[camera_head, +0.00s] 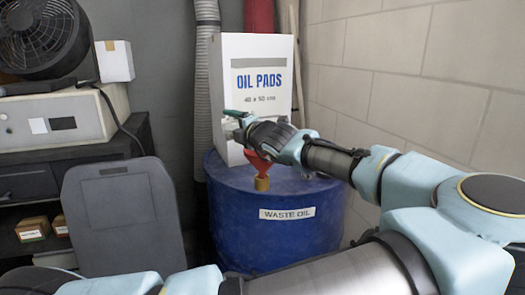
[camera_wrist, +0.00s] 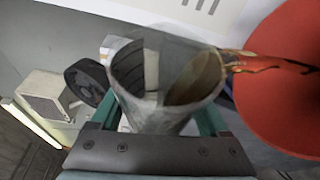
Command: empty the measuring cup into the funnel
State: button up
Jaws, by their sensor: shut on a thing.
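A red funnel (camera_head: 258,166) stands in a brass-coloured fitting on top of the blue waste oil drum (camera_head: 235,235). In the wrist view the funnel (camera_wrist: 288,85) fills the right side. My gripper (camera_head: 240,118) is above the funnel, in front of the oil pads box. The wrist view shows it shut on the translucent measuring cup (camera_wrist: 165,90), with teal fingers on both sides. The cup is tilted, and an amber stream (camera_wrist: 262,63) runs from its rim over the funnel. Amber liquid shows inside the cup. In the head view I cannot make out the cup clearly.
A white oil pads box (camera_head: 252,85) stands on the drum close behind my gripper. A block wall (camera_head: 430,90) is at the right. A grey panel (camera_head: 120,215), a shelf and a black fan (camera_head: 42,38) are at the left.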

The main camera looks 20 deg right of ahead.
jog(key=shift+d+f+m+t+p, duration=0.15)
jog(key=shift+d+m+t+p, duration=0.15)
jog(key=shift+m+p, duration=0.6)
dwell(0.5)
jog(key=shift+s+d+r+m+p, duration=0.1)
jog(key=shift+d+r+m+p, duration=0.25)
jog(key=shift+p, duration=0.65)
jog(key=r+m+p, duration=0.1)
jog(key=p, duration=0.1)
jog(key=m+t+p, duration=0.1)
jog(key=p, duration=0.2)
jog(key=shift+s+d+r+m+p, duration=0.1)
jog(key=shift+d+r+m+p, duration=0.2)
jog(key=shift+d+r+m, duration=0.05)
jog(key=shift+d+f+m+t, duration=0.1)
jog(key=shift+f+m+t, duration=0.2)
jog(key=shift+f, duration=0.1)
jog(key=shift+s+d+f+m+p, duration=0.1)
jog(key=shift+d+f+m+p, duration=0.25)
jog(key=shift+m, duration=0.25)
jog(key=shift+d+r+m+t+p, duration=0.15)
jog(key=shift+r+m+t+p, duration=0.25)
jog(key=shift+p, duration=0.25)
jog(key=shift+s+d+r+m+t+h+p, duration=0.1)
jog(key=shift+d+m+t+h+p, duration=0.3)
jog(key=shift+m, duration=0.5)
jog(key=shift+s+d+r+m+t+h+p, duration=0.1)
jog(key=shift+d+m+h+p, duration=0.1)
jog(key=shift+d+m+p, duration=0.5)
